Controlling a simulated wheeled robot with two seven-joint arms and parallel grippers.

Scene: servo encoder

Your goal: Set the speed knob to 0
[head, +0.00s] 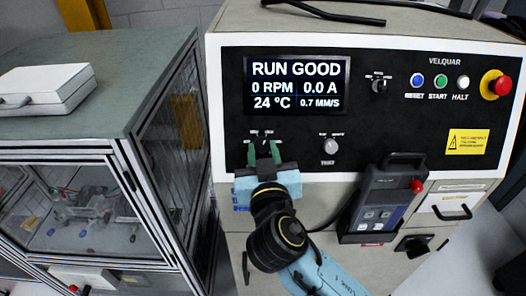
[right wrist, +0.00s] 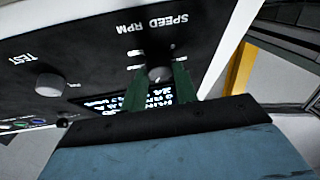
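The speed knob (right wrist: 160,73) is a small grey knob under the "SPEED RPM" label, upside down in the right wrist view. In the head view it is largely hidden behind my right gripper (head: 264,150). The green fingers of the right gripper (right wrist: 160,80) stand apart, one on each side of the knob; whether they press on it is unclear. The display (head: 297,85) reads RUN GOOD, 0 RPM, 0.0 A, 24 °C and 0.7 MM/S. The knob's pointer direction is not clear. My left gripper is not in view.
A test knob (head: 330,146) and another black knob (head: 378,86) are on the panel. Reset, start and halt buttons and a red emergency stop (head: 496,85) are at right. A pendant (head: 382,203) sits lower right. A glass-sided cabinet (head: 95,180) stands at left.

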